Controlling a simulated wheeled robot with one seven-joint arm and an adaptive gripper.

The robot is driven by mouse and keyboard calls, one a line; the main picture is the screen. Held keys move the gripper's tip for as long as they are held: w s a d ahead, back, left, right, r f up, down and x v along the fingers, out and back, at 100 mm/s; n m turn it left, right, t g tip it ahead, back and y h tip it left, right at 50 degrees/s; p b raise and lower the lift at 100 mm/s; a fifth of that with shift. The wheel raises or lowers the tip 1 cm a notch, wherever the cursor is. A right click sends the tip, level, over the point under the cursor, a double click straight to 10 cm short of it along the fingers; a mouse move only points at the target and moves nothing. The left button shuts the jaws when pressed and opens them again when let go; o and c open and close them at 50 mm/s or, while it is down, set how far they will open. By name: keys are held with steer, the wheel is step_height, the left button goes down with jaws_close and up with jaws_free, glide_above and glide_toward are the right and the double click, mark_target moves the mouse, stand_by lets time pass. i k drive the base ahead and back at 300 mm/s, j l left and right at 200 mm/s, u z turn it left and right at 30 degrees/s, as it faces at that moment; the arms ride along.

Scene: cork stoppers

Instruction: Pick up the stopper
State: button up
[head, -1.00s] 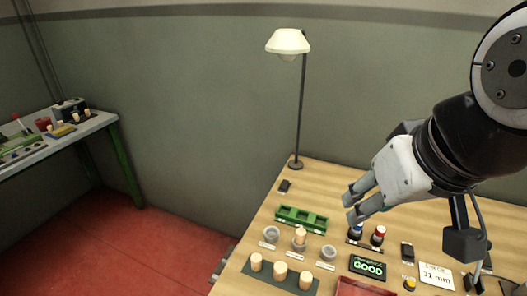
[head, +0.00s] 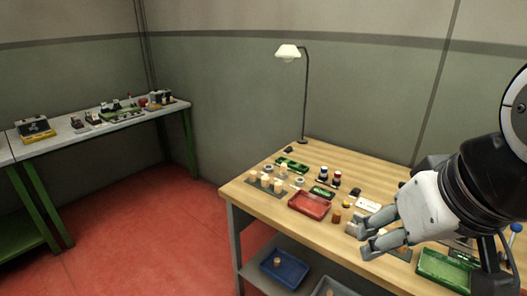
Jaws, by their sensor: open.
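Several pale cork stoppers show in the head view. Some stand upright on a dark mat (head: 262,190) at the table's left end, one of them a stopper (head: 265,181) in the middle of the row. Another stopper (head: 283,172) stands behind them, near the grey rings. A further stopper (head: 277,262) is in the blue bin on the lower shelf. I cannot tell which one the task means. My gripper (head: 361,241) is open and appears empty. It is over the front right of the table, apart from the mat's stoppers, and hides part of the tabletop.
A red tray (head: 310,206), a green tray (head: 292,164), a larger green tray (head: 445,268) and a brown cylinder (head: 336,216) are on the wooden table. A lamp (head: 304,100) stands at its back. Open red floor (head: 150,240) lies left, before a second bench (head: 85,128).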

mark_target(283, 166)
steer(key=k+l+u, duration=0.1)
steer(key=k, duration=0.3)
steer(key=i+l, duration=0.5)
steer(key=l, duration=0.25)
steer(key=i+j, duration=0.3)
steer(key=i, duration=0.15)
steer(key=i+j+u, duration=0.1)
steer(key=i+j, duration=0.15)
steer(key=i, duration=0.15)
steer(key=i+j, duration=0.25)
steer(key=i, duration=0.2)
steer(key=i+j+u, duration=0.1)
steer(key=i+j, duration=0.15)
steer(key=i, duration=0.15)
